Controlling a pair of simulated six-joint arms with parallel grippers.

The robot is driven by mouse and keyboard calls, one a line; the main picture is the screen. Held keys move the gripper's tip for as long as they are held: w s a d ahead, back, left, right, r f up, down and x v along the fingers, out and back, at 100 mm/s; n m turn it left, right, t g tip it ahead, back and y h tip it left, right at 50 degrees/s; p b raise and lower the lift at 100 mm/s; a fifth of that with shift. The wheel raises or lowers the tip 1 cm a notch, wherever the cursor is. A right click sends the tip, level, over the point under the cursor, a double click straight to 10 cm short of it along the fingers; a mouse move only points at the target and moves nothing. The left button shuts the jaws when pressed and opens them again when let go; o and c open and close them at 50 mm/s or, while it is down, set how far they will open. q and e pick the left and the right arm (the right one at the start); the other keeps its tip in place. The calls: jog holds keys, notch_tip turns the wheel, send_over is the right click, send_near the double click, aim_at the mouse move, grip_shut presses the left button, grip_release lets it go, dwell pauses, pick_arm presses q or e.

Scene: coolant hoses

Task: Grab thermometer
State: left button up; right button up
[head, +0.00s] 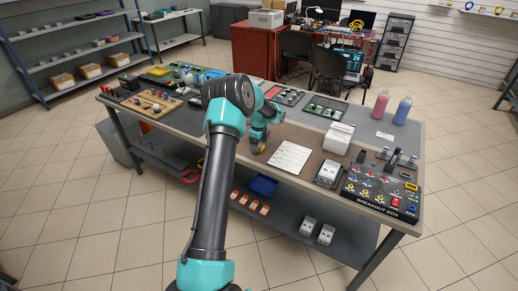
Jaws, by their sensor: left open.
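My left arm comes up from the bottom of the head view and bends over the workbench. My left gripper (258,149) is open, small in the picture, and points down at the bench's front middle, left of a white paper sheet (289,157). I see nothing between its fingers. I cannot make out a thermometer for certain; the items on the bench are small, and my arm hides part of its left middle. My right gripper is not in view.
The bench (310,143) holds a white box (338,138), a grey meter-like device (328,173), a breakout box (380,190), and pink (380,106) and blue (402,111) bottles. Boards and small parts crowd its left end. A blue tray (263,186) lies on the lower shelf.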

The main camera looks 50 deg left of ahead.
pick_arm(q)
jog(key=shift+f, duration=0.6)
jog(key=shift+c, duration=0.4)
jog(key=c, duration=0.9)
